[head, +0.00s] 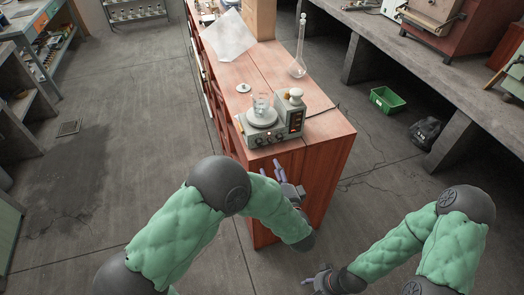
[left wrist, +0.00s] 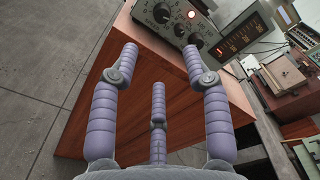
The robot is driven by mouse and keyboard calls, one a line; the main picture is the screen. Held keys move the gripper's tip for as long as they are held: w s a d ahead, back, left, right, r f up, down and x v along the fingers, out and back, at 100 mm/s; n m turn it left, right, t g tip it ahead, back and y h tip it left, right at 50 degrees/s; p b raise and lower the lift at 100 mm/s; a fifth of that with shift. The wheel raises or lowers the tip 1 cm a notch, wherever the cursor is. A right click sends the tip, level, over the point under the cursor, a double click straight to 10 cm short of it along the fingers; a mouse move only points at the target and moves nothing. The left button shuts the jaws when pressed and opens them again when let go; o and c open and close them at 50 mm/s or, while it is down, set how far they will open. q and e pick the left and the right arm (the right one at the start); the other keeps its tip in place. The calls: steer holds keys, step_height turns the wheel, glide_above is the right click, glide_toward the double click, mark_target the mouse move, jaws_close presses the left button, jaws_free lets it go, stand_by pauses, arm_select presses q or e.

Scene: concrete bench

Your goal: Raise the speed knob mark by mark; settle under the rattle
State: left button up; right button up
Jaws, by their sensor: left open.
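A grey stirrer (head: 262,136) stands on the near end of the reddish wooden bench, with a glass vessel (head: 260,106) on its round top plate. My left gripper (head: 276,170) is open and empty, in front of and below the panel, apart from the knobs. My right gripper (head: 318,280) hangs low at the right; its fingers are unclear.
A green crate (head: 387,99) and a dark bag (head: 426,132) are on the floor. Floor left of the bench is clear.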

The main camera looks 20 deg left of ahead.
mark_target(260, 144)
arm_select(q)
steer(key=shift+y, duration=0.3)
steer(key=b+x, duration=0.1)
steer(key=x, duration=0.2)
steer(key=b+x, duration=0.1)
steer(key=x, duration=0.2)
steer(key=b+x, duration=0.2)
steer(key=x, duration=0.1)
steer(key=shift+a+r, duration=0.25)
steer(key=shift+r, duration=0.1)
steer(key=shift+w+a+r, duration=0.1)
steer(key=shift+w+a, duration=0.2)
steer(key=shift+w, duration=0.2)
jaws_close()
